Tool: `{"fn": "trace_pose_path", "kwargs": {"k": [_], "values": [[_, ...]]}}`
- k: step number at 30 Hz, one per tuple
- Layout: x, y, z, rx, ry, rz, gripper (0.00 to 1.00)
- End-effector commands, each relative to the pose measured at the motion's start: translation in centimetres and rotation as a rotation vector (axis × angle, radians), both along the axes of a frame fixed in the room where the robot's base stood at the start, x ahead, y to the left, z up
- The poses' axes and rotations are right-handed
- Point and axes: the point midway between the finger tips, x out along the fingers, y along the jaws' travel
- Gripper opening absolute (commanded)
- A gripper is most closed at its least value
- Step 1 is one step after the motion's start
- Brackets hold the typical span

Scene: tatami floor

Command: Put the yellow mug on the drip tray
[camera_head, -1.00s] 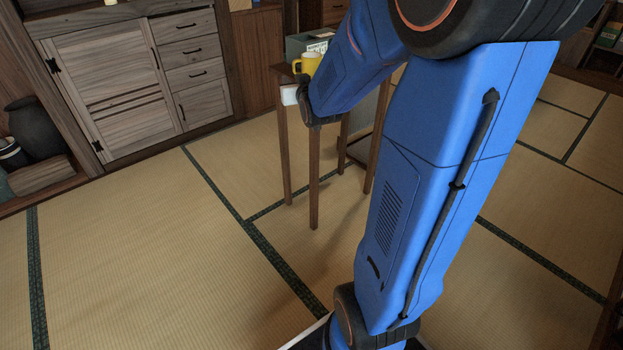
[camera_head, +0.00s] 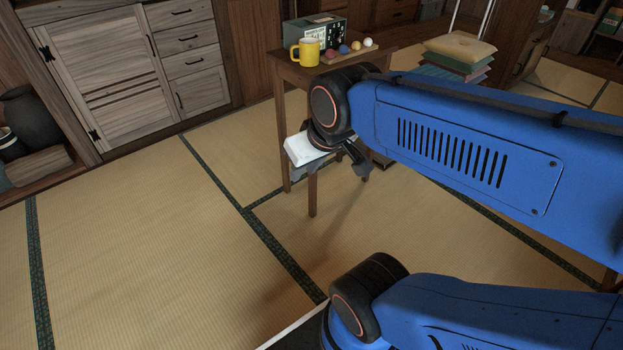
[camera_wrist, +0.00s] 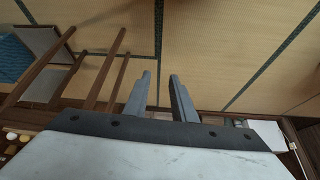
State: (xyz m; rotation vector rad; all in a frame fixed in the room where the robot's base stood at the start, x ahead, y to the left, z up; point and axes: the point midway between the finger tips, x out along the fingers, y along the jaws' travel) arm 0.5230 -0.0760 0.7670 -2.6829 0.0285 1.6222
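The yellow mug (camera_head: 305,52) stands upright on a small wooden table (camera_head: 290,72) in the head view, near the table's front left corner. Its handle points left. My gripper (camera_wrist: 160,80) shows in the wrist view with its two grey fingers apart and nothing between them. In the head view, my wrist and gripper are in front of the table, lower than the mug and apart from it. The mug cannot be made out in the wrist view. I cannot identify a drip tray in either current view.
A grey box with a white label (camera_head: 316,32) stands behind the mug. A wooden strip with several coloured balls (camera_head: 343,50) lies right of it. Stacked cushions (camera_head: 458,50) stand farther right. The tatami floor (camera_head: 150,230) is clear at left. Drawers and cabinets line the back.

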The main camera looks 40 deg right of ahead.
Motion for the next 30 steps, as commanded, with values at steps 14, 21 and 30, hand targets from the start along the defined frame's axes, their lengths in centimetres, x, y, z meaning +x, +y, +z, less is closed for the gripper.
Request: {"fn": "trace_pose_path", "kwargs": {"k": [14, 21, 30], "values": [[-1.1, 0.0, -0.5, 0.0, 0.023, 0.001, 0.15], [7.9, -3.0, 0.4, -0.023, -0.195, -0.078, 0.15], [18.1, -8.5, 2.3, -0.068, -0.5, -0.168, 0.15]]}}
